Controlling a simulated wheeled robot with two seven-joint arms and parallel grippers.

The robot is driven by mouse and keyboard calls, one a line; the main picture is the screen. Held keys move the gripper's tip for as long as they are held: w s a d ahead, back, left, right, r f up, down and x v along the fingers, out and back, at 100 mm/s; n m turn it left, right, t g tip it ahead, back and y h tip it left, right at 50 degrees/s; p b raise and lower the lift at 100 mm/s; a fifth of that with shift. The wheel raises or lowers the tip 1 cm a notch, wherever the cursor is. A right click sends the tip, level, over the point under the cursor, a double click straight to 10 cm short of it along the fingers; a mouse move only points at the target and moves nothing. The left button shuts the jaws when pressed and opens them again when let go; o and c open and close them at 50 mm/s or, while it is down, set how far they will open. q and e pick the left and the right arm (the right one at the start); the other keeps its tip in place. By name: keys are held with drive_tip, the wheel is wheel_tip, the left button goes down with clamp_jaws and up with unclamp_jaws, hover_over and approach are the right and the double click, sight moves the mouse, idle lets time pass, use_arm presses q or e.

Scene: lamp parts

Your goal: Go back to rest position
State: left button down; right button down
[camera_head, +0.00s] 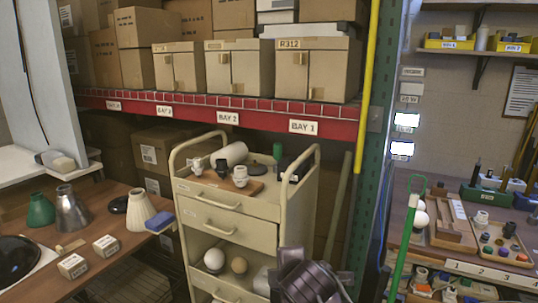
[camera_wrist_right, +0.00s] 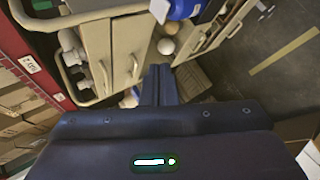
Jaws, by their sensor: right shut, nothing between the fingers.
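My right gripper (camera_wrist_right: 158,82) shows in the right wrist view with its dark fingers shut together and nothing between them. It points toward the beige drawer cart (camera_wrist_right: 128,50) and touches nothing that I can see. In the head view a dark, glossy part of my arm (camera_head: 308,277) sits at the bottom, in front of the cart's lower right side. The fingers cannot be made out there. My left gripper is not in view.
The cart (camera_head: 228,212) holds sockets on a wooden board (camera_head: 240,184) and bulbs below. Lamp shades (camera_head: 72,212) stand on the left table (camera_head: 110,262). A red shelf (camera_head: 230,112) with cartons is behind. A green pole (camera_head: 402,250) stands before the right bench.

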drive_tip(key=s+d+f+m+g, duration=0.2)
drive_tip(key=s+d+f+m, duration=0.35)
drive_tip(key=s, duration=0.35)
drive_tip(key=s+d+f+m+g+h, duration=0.1)
drive_tip(key=s+d+f+m+g, duration=0.2)
drive_tip(key=s+d+f+m, duration=0.4)
drive_tip(key=s+d+f+m+g, duration=0.2)
drive_tip(key=s+d+f+m, duration=0.25)
drive_tip(key=s, duration=0.55)
wheel_tip(320, 180, down, 27)
drive_tip(key=a+g+p, duration=0.1)
drive_tip(key=s+d+f, duration=0.1)
drive_tip(key=s+f, duration=0.8)
drive_tip(key=s, duration=0.1)
drive_tip(key=s+d+f+g+p, duration=0.1)
drive_tip(key=s+d+f, duration=0.1)
drive_tip(key=s+f, duration=0.7)
drive_tip(key=shift+s+d+f+h, duration=0.3)
drive_tip(key=shift+s+f, duration=0.05)
drive_tip(key=shift+s, duration=0.75)
